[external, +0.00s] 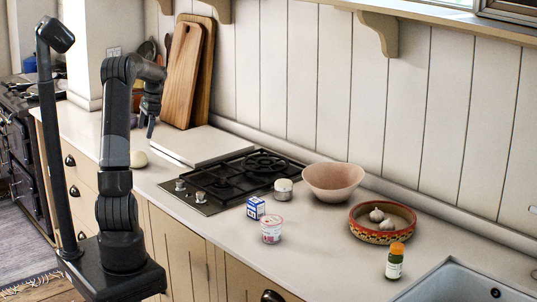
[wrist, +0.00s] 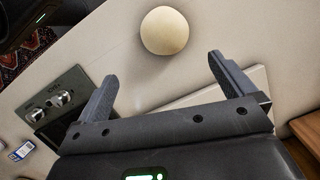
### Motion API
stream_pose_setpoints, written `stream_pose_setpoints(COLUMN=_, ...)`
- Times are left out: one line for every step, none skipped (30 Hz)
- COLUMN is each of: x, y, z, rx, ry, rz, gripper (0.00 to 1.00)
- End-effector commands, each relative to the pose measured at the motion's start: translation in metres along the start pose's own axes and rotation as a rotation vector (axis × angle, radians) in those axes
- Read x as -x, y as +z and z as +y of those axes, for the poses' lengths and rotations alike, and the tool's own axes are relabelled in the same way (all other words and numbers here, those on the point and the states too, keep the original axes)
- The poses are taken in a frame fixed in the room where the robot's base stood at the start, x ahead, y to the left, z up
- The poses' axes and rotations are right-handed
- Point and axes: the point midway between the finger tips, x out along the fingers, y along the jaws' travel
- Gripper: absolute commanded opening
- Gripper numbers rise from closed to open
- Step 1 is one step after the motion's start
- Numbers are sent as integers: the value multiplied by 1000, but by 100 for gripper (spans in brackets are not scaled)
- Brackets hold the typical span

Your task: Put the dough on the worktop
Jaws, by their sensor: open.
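The dough (external: 138,159) is a pale, round ball resting on the cream worktop (external: 325,238), left of a flat white board, in the external view. In the wrist view the dough (wrist: 164,31) lies beyond the fingertips, roughly centred between them and apart from both. My gripper (external: 150,129) is above the worktop near the dough, pointing down. In the wrist view my gripper (wrist: 162,68) is open with nothing between its fingers.
The white board (external: 192,146) lies beside a black gas hob (external: 235,176). Wooden cutting boards (external: 184,75) lean against the wall behind. A blue-white box (external: 255,208), tub (external: 271,229), pink bowl (external: 333,181), garlic dish (external: 382,236) and bottle (external: 394,265) stand further right.

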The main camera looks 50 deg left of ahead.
Motion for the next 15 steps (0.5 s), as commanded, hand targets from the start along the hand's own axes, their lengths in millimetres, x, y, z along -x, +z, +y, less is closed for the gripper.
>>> stream_pose_setpoints(x=11, y=-7, z=14, rx=0, ry=-20, rz=10, gripper=99)
stream_pose_setpoints(x=18, y=-10, z=23, rx=3, ry=-32, rz=18, gripper=99)
stream_pose_setpoints(x=27, y=-16, z=37, rx=10, ry=-50, rz=32, gripper=99)
stream_pose_setpoints(x=34, y=-21, z=49, rx=16, ry=-63, rz=44, gripper=99)
stream_pose_setpoints(x=41, y=-24, z=62, rx=22, ry=-78, rz=56, gripper=99)
stream_pose_setpoints(x=51, y=-29, z=80, rx=31, ry=-97, rz=76, gripper=99)
stream_pose_setpoints(x=57, y=-33, z=94, rx=39, ry=-109, rz=92, gripper=99)
stream_pose_setpoints(x=63, y=-35, z=108, rx=46, ry=-121, rz=108, gripper=99)
stream_pose_setpoints(x=70, y=-38, z=125, rx=56, ry=-137, rz=130, gripper=99)
stream_pose_setpoints(x=75, y=-40, z=139, rx=64, ry=-146, rz=147, gripper=99)
stream_pose_setpoints(x=79, y=-41, z=152, rx=72, ry=-155, rz=166, gripper=99)
stream_pose_setpoints(x=84, y=-42, z=170, rx=82, ry=-166, rz=190, gripper=99)
stream_pose_setpoints(x=88, y=-42, z=183, rx=89, ry=-173, rz=210, gripper=99)
stream_pose_setpoints(x=91, y=-42, z=197, rx=97, ry=-180, rz=231, gripper=99)
stream_pose_setpoints(x=94, y=-42, z=214, rx=107, ry=-186, rz=257, gripper=99)
